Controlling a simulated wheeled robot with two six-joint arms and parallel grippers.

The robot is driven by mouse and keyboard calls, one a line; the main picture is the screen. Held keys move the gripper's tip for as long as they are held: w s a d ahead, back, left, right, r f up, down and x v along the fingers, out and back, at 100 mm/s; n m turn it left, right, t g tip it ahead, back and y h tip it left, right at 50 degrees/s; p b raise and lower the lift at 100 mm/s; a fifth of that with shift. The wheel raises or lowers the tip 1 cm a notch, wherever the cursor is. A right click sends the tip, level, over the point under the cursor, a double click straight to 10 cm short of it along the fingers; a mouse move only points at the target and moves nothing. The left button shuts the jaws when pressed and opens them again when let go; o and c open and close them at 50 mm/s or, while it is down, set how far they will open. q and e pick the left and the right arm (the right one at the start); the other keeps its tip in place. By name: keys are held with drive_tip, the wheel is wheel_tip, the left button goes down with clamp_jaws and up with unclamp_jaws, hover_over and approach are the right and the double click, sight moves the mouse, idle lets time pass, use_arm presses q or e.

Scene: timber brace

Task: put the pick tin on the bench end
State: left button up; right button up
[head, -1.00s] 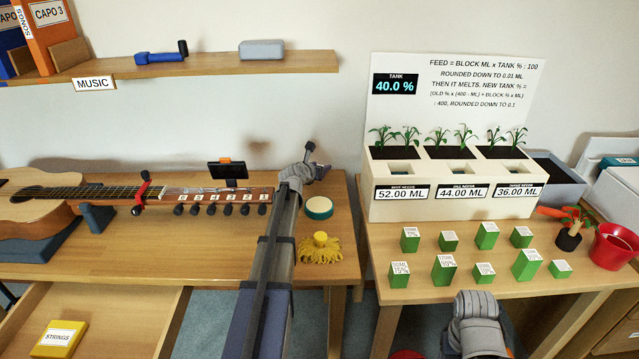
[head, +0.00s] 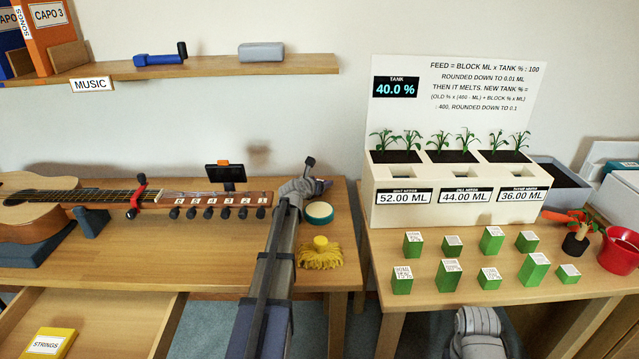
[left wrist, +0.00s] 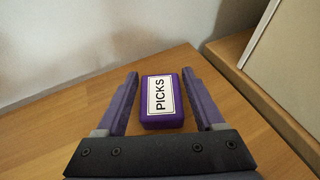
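The pick tin (left wrist: 161,102) is a small purple box with a white PICKS label, lying label up on the wooden bench top (left wrist: 85,125) in the left wrist view. My left gripper (left wrist: 163,80) is open, one finger on each side of the tin, with a gap showing on both sides. In the head view my left gripper (head: 317,176) is at the back right end of the bench (head: 110,255); the tin cannot be made out there. Of my right arm only a grey part shows at the bottom; its gripper is not visible.
A round white-topped teal tin (head: 319,211) and a yellow tufted thing (head: 320,253) lie by my left arm. A guitar (head: 60,200) lies along the bench. Right, a second table holds a planter (head: 460,190) and several green blocks. The drawer (head: 110,320) is open.

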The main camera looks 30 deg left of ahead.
use_arm(q)
drive_tip(key=shift+o, duration=1)
drive_tip(key=shift+r, duration=0.2)
drive_tip(key=p+v, duration=0.4)
drive_tip(key=v, duration=0.8)
drive_tip(key=shift+f+p, duration=0.1)
drive_tip(key=shift+p, duration=0.3)
